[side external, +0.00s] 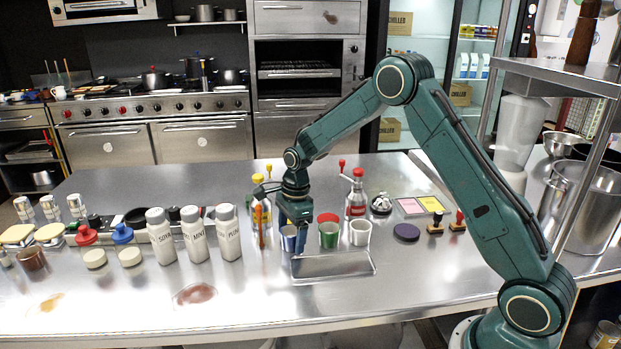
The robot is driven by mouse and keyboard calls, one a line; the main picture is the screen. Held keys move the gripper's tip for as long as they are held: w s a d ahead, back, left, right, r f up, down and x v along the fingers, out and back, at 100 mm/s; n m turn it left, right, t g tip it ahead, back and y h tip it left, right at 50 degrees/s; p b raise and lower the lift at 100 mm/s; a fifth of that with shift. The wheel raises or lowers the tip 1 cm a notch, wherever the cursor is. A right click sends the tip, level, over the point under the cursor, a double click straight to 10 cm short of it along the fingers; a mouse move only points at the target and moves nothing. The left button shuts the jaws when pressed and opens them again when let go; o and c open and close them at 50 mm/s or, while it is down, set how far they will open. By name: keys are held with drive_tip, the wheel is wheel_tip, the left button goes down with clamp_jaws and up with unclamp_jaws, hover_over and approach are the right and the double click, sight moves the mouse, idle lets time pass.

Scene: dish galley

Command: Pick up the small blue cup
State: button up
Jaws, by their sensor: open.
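The small blue cup (288,243) stands on the steel counter behind the shallow metal tray. My gripper (294,226) points down right over the cup, its jaws open. One finger comes down at the cup's right side; the other is hard to make out. The gripper hides part of the cup's rim, and I cannot tell whether the fingers touch it.
A green cup (329,237) and a white cup (360,234) stand close on the right. The shallow metal tray (334,279) lies in front. White labelled bottles (228,236) stand to the left. A red-topped bottle (356,196) stands behind. The front counter is mostly clear.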

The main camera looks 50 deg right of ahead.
drive_tip(key=c, duration=1.1)
drive_tip(key=shift+r, duration=0.2)
wheel_tip(320, 180, up, 20)
drive_tip(key=shift+f, duration=0.15)
idle(0.6)
